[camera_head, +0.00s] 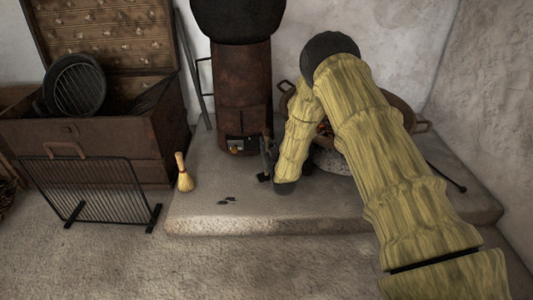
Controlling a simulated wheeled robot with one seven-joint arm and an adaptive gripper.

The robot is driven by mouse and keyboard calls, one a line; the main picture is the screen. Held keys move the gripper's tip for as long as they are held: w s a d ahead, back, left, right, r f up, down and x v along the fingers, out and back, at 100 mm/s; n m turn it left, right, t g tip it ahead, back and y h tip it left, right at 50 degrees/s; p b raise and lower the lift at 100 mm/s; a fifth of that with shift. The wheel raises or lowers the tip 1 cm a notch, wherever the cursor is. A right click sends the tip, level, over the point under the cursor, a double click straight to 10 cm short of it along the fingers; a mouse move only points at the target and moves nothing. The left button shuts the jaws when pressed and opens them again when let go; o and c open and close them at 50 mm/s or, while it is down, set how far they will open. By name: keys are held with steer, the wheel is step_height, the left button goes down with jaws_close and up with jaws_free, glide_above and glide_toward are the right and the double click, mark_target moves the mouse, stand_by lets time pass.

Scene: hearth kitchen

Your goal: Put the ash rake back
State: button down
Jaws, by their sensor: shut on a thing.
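My gripper (268,147) is low in front of the rusty stove (243,85), at the end of my yellow arm. It is small in the picture and partly hidden by my wrist. It is shut on a dark thing, which I take to be the ash rake; a small dark flat piece (263,177) shows just below the jaws. The rest of the held thing cannot be made out. The stove's low opening (241,144) is just left of my gripper.
A thin dark rod (447,177) lies on the stone hearth (330,213) at right. A wide pan (398,108) is behind my arm. A small broom (183,173), black fire screen (88,190) and open chest (85,135) stand left. Dark bits (228,201) lie on the hearth.

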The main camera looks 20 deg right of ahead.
steer(key=shift+w+f, duration=0.1)
steer(key=shift+w, duration=0.2)
steer(key=shift+f+b, duration=1.5)
steer(key=shift+f, duration=0.3)
steer(key=c, duration=1.4)
jaws_free()
